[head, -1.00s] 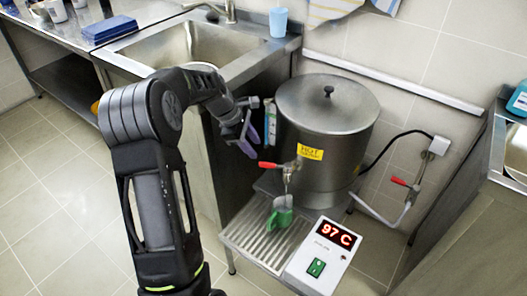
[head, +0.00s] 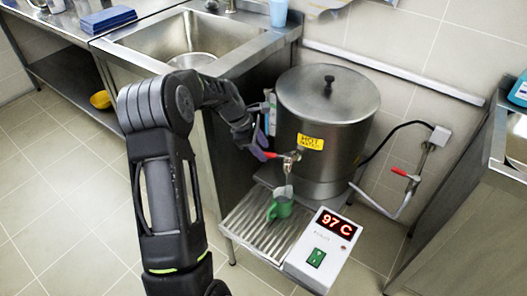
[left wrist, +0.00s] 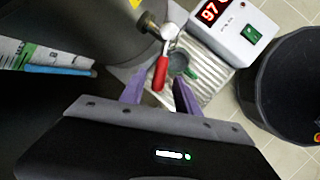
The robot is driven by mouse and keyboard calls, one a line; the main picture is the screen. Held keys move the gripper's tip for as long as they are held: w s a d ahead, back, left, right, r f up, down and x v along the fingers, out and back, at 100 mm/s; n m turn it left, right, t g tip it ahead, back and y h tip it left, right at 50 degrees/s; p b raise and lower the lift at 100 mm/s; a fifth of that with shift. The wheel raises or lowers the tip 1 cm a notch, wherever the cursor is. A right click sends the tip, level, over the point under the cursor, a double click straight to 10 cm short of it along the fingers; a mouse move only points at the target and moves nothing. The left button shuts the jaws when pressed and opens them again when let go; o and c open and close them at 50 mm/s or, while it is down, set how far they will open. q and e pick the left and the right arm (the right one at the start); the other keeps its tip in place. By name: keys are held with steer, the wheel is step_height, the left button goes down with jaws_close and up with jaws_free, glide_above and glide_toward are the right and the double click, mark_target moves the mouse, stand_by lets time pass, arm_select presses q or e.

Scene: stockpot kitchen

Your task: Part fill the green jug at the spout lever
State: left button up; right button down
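The green jug (head: 280,208) stands upright on the ribbed drip tray (head: 248,232), below the spout of the steel hot-water pot (head: 325,115). In the left wrist view the jug (left wrist: 190,73) is partly hidden by the spout and lever. I cannot tell its water level. The red spout lever (head: 276,155) sticks out to the left from the tap. My left gripper (head: 262,147) is at the lever's tip. In the left wrist view its purple fingers (left wrist: 157,95) are open, with the red lever (left wrist: 160,73) reaching into the gap. My right gripper is not in view.
A control box (head: 320,250) reading 97 C with a green switch stands right of the tray. A second red-handled tap (head: 402,172) is on the pipe at right. The sink counter (head: 240,65) is behind my left arm.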

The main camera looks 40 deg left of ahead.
arm_select(q)
steer(key=shift+w+d+f, duration=0.15)
steer(key=shift+w+f, duration=0.05)
steer(key=shift+f, duration=0.4)
jaws_close()
stand_by(1.1)
